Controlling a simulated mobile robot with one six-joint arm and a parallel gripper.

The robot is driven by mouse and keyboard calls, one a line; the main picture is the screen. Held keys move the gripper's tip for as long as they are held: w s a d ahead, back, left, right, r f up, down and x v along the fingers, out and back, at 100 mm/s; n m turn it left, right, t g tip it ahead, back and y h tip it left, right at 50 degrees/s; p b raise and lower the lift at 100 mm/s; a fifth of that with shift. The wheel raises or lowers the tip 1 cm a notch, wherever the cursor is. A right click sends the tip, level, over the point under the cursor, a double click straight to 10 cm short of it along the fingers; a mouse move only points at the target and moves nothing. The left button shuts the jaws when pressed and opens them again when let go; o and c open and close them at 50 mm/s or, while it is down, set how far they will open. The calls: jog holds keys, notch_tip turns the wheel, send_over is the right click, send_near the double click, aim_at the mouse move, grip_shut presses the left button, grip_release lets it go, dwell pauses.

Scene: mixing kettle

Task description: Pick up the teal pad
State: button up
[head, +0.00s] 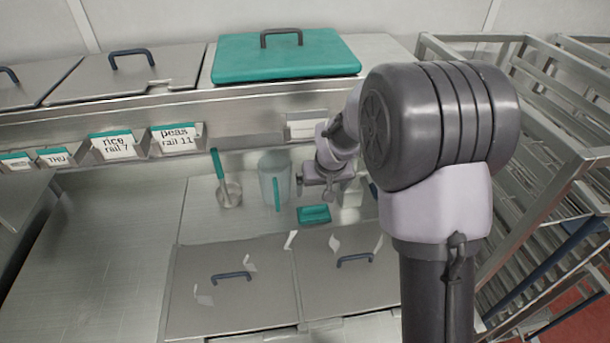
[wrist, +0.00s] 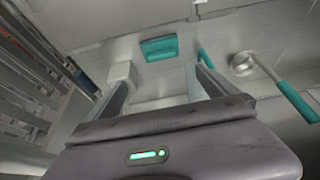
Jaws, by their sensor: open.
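The teal pad (head: 314,214) lies flat on the steel counter in the head view, in front of and just below my gripper (head: 330,190). In the wrist view the teal pad (wrist: 160,48) shows whole near the top, beyond the fingertips. My gripper (wrist: 165,78) is open there, with nothing between its fingers. It hangs above the counter, apart from the pad.
A clear jug (head: 268,180) with a teal handle stands left of the gripper, and a teal-handled ladle (head: 229,194) further left. A white block (wrist: 122,74) is beside the pad. Lidded wells (head: 232,300) lie in front; a wire rack (head: 545,200) stands right.

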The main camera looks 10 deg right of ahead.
aim_at(314, 207)
jog(key=b+x, duration=0.1)
jog(key=x, duration=0.7)
jog(key=b+x, duration=0.2)
jog(key=x, duration=0.7)
jog(key=shift+w+a+f, duration=0.2)
jog(key=shift+w, duration=0.05)
jog(key=shift+s+r, duration=0.1)
jog(key=shift+c, duration=0.9)
jog(key=c, duration=1.3)
jog(key=shift+r, duration=0.75)
jog(key=s+t, duration=0.1)
jog(key=s+t+b, duration=0.1)
jog(key=t, duration=0.1)
jog(key=shift+f, duration=0.3)
jog(key=s+r+p, duration=0.2)
jog(key=s+r, duration=0.1)
jog(key=r, duration=0.9)
jog(key=s+g+p, duration=0.1)
jog(key=s, duration=0.6)
jog(key=s+g+p, duration=0.1)
jog(key=s, duration=0.6)
jog(key=s+r+g+p, duration=0.1)
jog(key=s, duration=0.6)
